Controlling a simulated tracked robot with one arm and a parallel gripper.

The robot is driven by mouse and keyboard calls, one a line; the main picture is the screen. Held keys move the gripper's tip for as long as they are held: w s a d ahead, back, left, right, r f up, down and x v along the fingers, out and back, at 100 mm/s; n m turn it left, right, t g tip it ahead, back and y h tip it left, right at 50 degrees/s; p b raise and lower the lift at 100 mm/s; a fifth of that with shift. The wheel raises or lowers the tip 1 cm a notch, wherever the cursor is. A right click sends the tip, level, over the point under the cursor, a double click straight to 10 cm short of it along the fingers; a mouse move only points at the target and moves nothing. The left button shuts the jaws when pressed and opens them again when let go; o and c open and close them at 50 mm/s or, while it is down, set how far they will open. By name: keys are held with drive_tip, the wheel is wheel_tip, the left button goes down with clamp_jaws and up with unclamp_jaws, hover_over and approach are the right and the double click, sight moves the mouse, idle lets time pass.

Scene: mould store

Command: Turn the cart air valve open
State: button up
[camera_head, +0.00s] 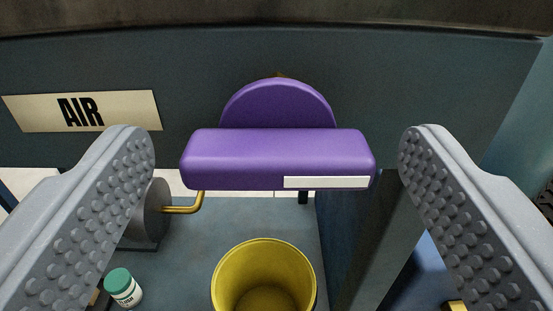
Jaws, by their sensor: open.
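The air valve has a purple handle (277,159) with a horizontal bar in front of a round purple disc (278,104), mounted on the cart's dark blue-grey panel (400,95). A white strip marks the lower right of the bar. A cream sign reading AIR (82,111) is on the panel to the left. My gripper (275,160) is open, with one studded grey finger on each side of the bar. Gaps show between both fingers and the bar's ends, and nothing is held. The valve's mount behind the disc is mostly hidden.
Below the handle, a yellow bucket (306,284) stands on a blue-grey shelf (190,265). A small white jar with a green lid (123,287) is at lower left. A brass pipe (184,209) and grey cylinder (150,212) are behind the left finger. A dark post (368,245) rises at right.

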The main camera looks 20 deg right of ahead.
drive_tip(key=c, duration=1)
drive_tip(key=shift+a+m, duration=0.15)
drive_tip(key=shift+m, duration=0.25)
drive_tip(key=m, duration=0.2)
drive_tip(key=shift+m+p, duration=0.4)
drive_tip(key=m, duration=0.2)
drive_tip(key=m+b, duration=0.1)
drive_tip(key=m, duration=0.2)
drive_tip(key=shift+s+f+m, duration=0.1)
drive_tip(key=shift+f+m, duration=0.1)
drive_tip(key=shift+m, duration=0.1)
drive_tip(key=m+b, duration=0.2)
drive_tip(key=m, duration=0.1)
drive_tip(key=m+b, duration=0.2)
drive_tip(key=b, duration=0.1)
drive_tip(key=m+b, duration=0.2)
drive_tip(key=m, duration=0.1)
drive_tip(key=shift+d+f+m+b, duration=0.25)
drive_tip(key=shift+d+m+b, duration=0.05)
drive_tip(key=shift+d+b, duration=0.1)
drive_tip(key=shift+s+d, duration=0.1)
